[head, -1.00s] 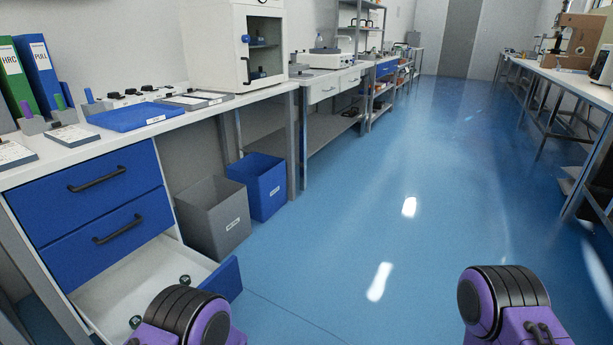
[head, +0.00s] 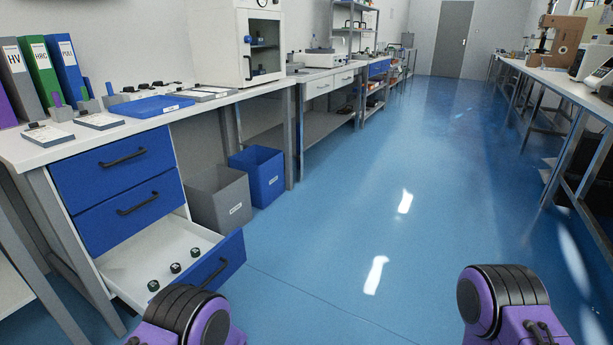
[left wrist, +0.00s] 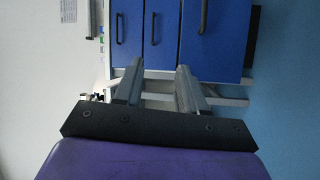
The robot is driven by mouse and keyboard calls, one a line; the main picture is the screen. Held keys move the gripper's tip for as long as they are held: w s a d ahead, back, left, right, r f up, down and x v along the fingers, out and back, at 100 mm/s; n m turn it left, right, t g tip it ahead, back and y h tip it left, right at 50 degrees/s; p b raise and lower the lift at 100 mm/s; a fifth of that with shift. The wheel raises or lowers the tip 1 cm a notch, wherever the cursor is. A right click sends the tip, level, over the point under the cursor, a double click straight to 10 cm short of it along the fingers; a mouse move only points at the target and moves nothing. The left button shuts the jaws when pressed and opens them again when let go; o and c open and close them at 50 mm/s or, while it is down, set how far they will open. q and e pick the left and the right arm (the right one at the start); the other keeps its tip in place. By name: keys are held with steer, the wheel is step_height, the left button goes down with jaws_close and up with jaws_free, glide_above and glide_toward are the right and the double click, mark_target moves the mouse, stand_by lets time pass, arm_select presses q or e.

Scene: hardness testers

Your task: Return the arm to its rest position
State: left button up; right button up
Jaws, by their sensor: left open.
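My left gripper (left wrist: 157,82) shows in the left wrist view with its two grey fingers apart and nothing between them. Beyond the fingers are the blue drawer fronts (left wrist: 205,45) with black handles, with a visible gap between fingers and drawers. In the head view, purple and black links of my two arms show at the bottom left and bottom right. Neither gripper shows in that view, and the right gripper is hidden from both views.
The bottom drawer (head: 222,277) stands open with several small dark round pieces inside. Grey bin (head: 222,203) and blue bin (head: 258,178) stand under the left workbench (head: 235,97). Another bench (head: 560,84) runs along the right. The blue floor (head: 330,225) between them is clear.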

arm_select(q)
steer(key=s+a+f+m+g+h+b, duration=0.3)
steer(key=s+f+m+g+h, duration=0.35)
steer(key=s+f+m, duration=0.55)
steer(key=s+a+f+m+g+b, duration=0.1)
steer(key=s+a+f+g+b, duration=0.1)
steer(key=s+f+b, duration=0.3)
steer(key=s+a+f+m+g+h, duration=0.1)
steer(key=s+a+f+m+g, duration=0.1)
steer(key=s, duration=0.5)
steer(key=s+a+f+m+g+b, duration=0.1)
steer(key=s+a+f+g+b, duration=0.1)
steer(key=s+f+g+b, duration=0.3)
step_height(320, 180, up, 38)
steer(key=t+p, duration=0.2)
steer(key=p, duration=3.7)
steer(key=shift+s+r+p, duration=0.15)
steer(key=shift+s+p, duration=0.05)
steer(key=shift+p, duration=0.1)
steer(key=shift+t, duration=0.25)
